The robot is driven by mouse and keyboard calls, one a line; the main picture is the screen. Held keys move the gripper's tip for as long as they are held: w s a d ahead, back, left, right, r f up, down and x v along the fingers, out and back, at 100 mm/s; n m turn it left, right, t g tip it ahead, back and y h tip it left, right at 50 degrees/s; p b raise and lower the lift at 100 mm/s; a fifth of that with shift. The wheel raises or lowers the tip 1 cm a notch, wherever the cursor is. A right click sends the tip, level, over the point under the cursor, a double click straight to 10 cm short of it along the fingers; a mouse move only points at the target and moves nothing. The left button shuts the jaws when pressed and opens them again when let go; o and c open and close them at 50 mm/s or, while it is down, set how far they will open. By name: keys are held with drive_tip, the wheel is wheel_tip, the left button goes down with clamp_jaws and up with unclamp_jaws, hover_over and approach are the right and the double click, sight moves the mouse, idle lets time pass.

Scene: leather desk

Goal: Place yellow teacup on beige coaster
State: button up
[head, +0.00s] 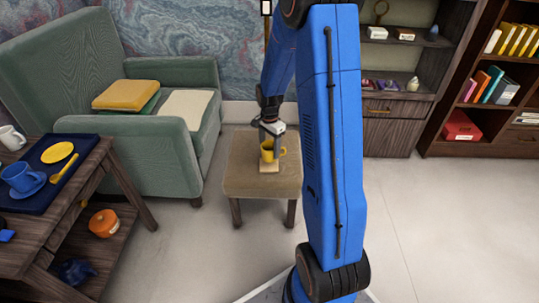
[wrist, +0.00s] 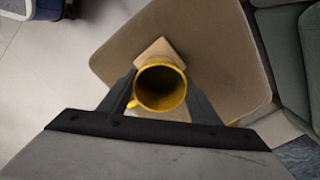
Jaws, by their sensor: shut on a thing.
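The yellow teacup (head: 268,151) is upright at the small upholstered stool in the middle of the head view. The beige coaster (head: 269,168) lies on the stool top, directly under or just below the cup. In the wrist view I look down into the teacup (wrist: 160,86), and a corner of the coaster (wrist: 157,50) shows beyond its rim. My gripper (head: 270,138) is shut on the cup, with a finger on either side of it in the wrist view (wrist: 160,98). Whether the cup's base touches the coaster is not clear.
The stool (head: 240,183) has bare top around the coaster. A green sofa (head: 165,137) stands to its left. A wooden table (head: 70,215) at the left holds a dark blue tray (head: 80,150) with a blue cup (head: 22,178). A shelf cabinet (head: 390,138) stands behind right. Open floor lies around the stool.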

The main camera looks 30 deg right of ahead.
drive_tip(key=shift+f, duration=1.8)
drive_tip(key=o, duration=1.3)
drive_tip(key=shift+f, duration=0.1)
wheel_tip(320, 180, up, 12)
drive_tip(key=s+a+r+n+t, duration=0.1)
drive_tip(key=s+a+r+n, duration=0.35)
drive_tip(key=s+r, duration=0.25)
drive_tip(key=s+a+r+n+t, duration=0.1)
drive_tip(key=s+a+r+n, duration=0.2)
drive_tip(key=s+a+r, duration=0.4)
drive_tip(key=s+a+r+n+t, duration=0.1)
drive_tip(key=s+n, duration=0.1)
drive_tip(key=s, duration=0.4)
drive_tip(key=s+a+r+n+t, duration=0.1)
drive_tip(key=s+a+r+n, duration=0.1)
drive_tip(key=s, duration=0.3)
drive_tip(key=s+a+r+n, duration=0.1)
drive_tip(key=s+n, duration=0.3)
drive_tip(key=s, duration=0.2)
drive_tip(key=shift+s+a+r+t, duration=0.3)
drive_tip(key=shift+a+t, duration=0.1)
